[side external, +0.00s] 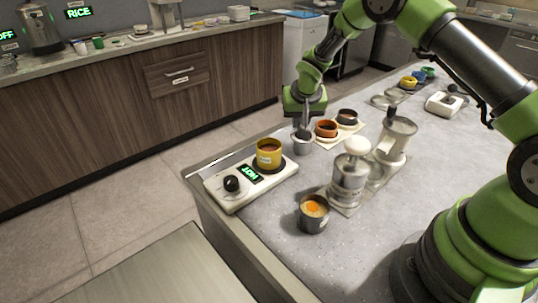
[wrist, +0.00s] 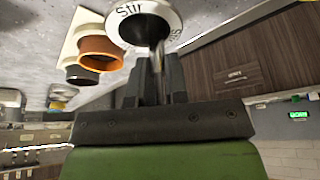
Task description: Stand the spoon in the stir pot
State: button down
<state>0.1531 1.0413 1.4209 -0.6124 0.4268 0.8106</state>
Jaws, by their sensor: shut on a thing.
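The stir pot (wrist: 122,24), white with a "Stir" label, is at the top of the wrist view. It is the small pale pot (side external: 302,145) beside the yellow pot in the side view. My gripper (wrist: 157,62) is shut on the metal spoon (wrist: 157,47), right at the pot. In the side view my gripper (side external: 304,128) points down directly above the pot. The spoon's handle runs from between the fingers into the pot's mouth. Its lower end is hidden, so I cannot tell whether it touches the bottom.
A yellow pot (side external: 268,148) stands on a hot plate (side external: 223,201) to the left. An orange bowl (side external: 326,129) and a dark bowl (side external: 347,118) sit close behind the stir pot. Dispensers (side external: 348,183) and a grey cup (side external: 313,222) stand in front.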

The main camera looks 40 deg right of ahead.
jog(key=shift+f, duration=0.1)
jog(key=shift+c, duration=2.1)
grip_release()
jog(key=shift+r, duration=4.55)
